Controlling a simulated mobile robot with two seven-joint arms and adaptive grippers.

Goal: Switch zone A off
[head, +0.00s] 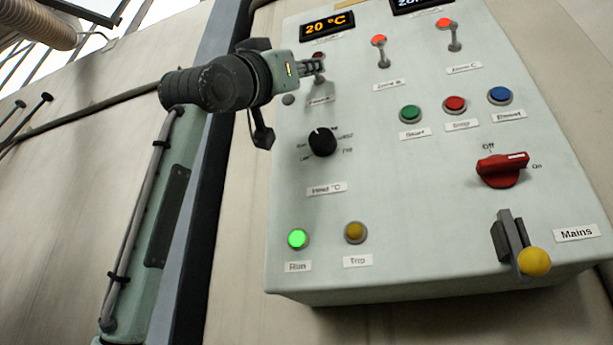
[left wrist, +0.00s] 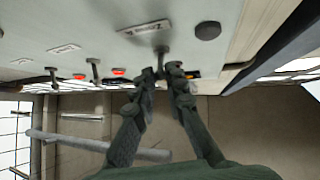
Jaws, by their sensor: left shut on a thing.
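The zone A toggle switch (head: 319,78) sits at the upper left of the grey control panel (head: 400,190), below the orange "20 °C" display (head: 326,25). My left gripper (head: 316,68) is shut on its lever, coming in from the left. In the left wrist view the lever (left wrist: 160,52) runs from the panel to between the two fingertips (left wrist: 168,74). The fingers partly hide the lever, so I cannot tell its exact position. A small dark red lamp (head: 318,55) shows just above the fingers. My right gripper is not in view.
Zone B's toggle (head: 382,58) and zone C's toggle (head: 454,40) stand to the right, with brighter red lamps above. Below are a black dial (head: 322,142), coloured buttons, a red rotary switch (head: 502,170) and the yellow-knobbed mains lever (head: 534,262). The green Run lamp (head: 298,239) glows.

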